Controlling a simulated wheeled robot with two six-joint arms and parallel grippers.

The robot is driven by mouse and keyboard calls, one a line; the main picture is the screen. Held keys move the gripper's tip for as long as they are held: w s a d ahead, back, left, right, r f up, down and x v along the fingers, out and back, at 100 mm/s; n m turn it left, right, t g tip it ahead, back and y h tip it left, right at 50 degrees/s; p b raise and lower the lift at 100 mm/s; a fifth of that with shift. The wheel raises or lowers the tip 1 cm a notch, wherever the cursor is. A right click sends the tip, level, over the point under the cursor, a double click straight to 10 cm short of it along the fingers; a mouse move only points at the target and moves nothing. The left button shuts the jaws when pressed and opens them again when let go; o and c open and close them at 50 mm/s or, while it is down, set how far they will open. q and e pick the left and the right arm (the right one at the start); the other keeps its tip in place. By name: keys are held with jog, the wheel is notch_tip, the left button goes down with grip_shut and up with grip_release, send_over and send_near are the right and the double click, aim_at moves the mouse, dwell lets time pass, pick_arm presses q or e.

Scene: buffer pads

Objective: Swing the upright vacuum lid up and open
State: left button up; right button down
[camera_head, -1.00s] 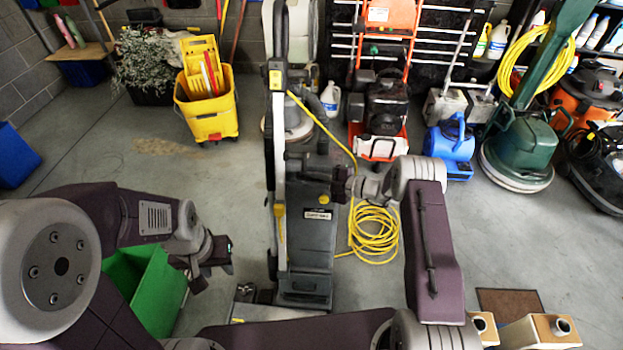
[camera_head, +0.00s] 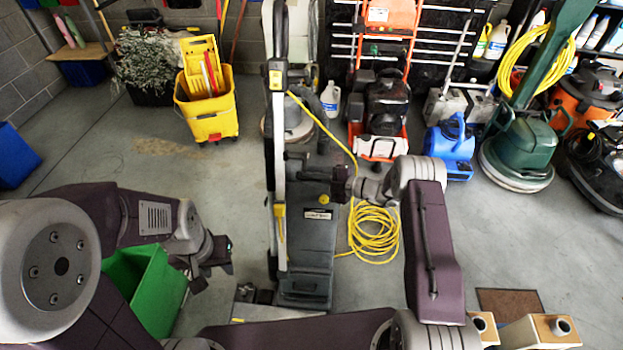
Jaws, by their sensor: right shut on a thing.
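The upright vacuum (camera_head: 305,285) stands in the middle of the floor, with a dark grey body and a tall pale handle pole (camera_head: 279,120). Its dark lid (camera_head: 310,235) shows as a broad front panel with a small label and a yellow knob near its top. My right gripper (camera_head: 340,184) is shut at the upper right edge of the lid; its fingertips are small and partly hidden. My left gripper (camera_head: 225,255) hangs left of the vacuum, apart from it, above the green bin's right side; its finger gap is unclear.
A green bin (camera_head: 160,290) stands at lower left. A coiled yellow cord (camera_head: 374,232) lies right of the vacuum. A yellow mop bucket (camera_head: 208,110), an orange-framed machine (camera_head: 385,100) and a blue blower (camera_head: 450,148) stand behind.

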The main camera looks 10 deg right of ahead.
aim_at(312, 168)
jog(key=r, duration=0.1)
jog(key=w+r, duration=0.1)
jog(key=r+p, duration=0.1)
jog(key=shift+w+d+r, duration=0.1)
jog(key=shift+w+d, duration=0.1)
jog(key=shift+w, duration=0.2)
jog(key=w+r, duration=0.2)
jog(key=w+d+r, duration=0.1)
jog(key=w+r, duration=0.1)
jog(key=w, duration=0.1)
jog(key=shift+r+b, duration=0.15)
jog(key=shift+b, duration=0.15)
jog(key=c, duration=1.5)
grip_release()
